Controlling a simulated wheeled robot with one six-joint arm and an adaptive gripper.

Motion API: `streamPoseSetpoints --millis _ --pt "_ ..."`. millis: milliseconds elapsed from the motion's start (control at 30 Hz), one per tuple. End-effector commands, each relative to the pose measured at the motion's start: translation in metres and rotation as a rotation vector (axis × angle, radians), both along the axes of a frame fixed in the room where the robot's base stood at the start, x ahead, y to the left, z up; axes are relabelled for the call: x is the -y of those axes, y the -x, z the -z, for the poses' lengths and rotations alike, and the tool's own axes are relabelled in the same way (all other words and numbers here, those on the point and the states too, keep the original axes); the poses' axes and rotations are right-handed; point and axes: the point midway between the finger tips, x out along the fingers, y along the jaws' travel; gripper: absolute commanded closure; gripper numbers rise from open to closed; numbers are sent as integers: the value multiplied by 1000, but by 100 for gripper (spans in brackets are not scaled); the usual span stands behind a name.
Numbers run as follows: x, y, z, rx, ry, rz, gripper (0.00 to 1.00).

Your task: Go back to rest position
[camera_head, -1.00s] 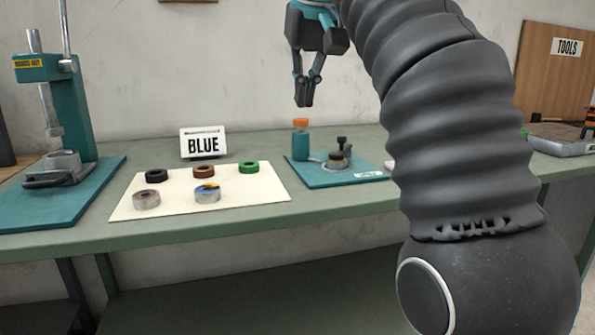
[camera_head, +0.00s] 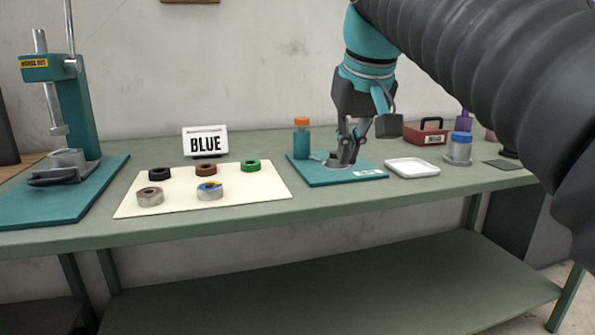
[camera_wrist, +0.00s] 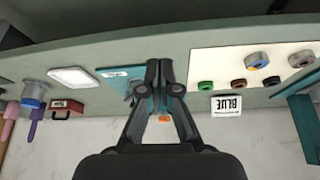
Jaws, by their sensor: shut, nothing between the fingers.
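My gripper (camera_head: 345,160) is low over the teal mat (camera_head: 310,176) in the head view, fingers pointing down and closed together with nothing between them. I cannot tell whether the tips touch anything. In the wrist view my gripper (camera_wrist: 160,66) shows its two fingers meeting in front of the teal mat (camera_wrist: 113,72). The small fixture seen on that mat earlier is mostly hidden by the fingers. A teal bottle with an orange cap (camera_head: 301,140) stands upright at the mat's back left.
A cream sheet (camera_head: 240,205) with several coloured rings lies left, before the BLUE sign (camera_head: 205,142). A teal press (camera_head: 75,110) stands far left. Right of my gripper are a white tray (camera_head: 412,168), a red box (camera_head: 425,134) and a blue-topped jar (camera_head: 459,148).

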Motion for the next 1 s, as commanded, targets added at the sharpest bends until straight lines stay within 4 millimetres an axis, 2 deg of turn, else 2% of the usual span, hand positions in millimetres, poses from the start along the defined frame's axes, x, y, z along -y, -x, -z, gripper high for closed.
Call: streamPoseSetpoints --millis 367,700,833,1000 --pt "46 67 118 26 -4 84 100" --pt "73 137 245 49 -6 156 100" --pt "78 154 278 55 -7 171 100" --pt "81 163 296 57 -6 181 100"
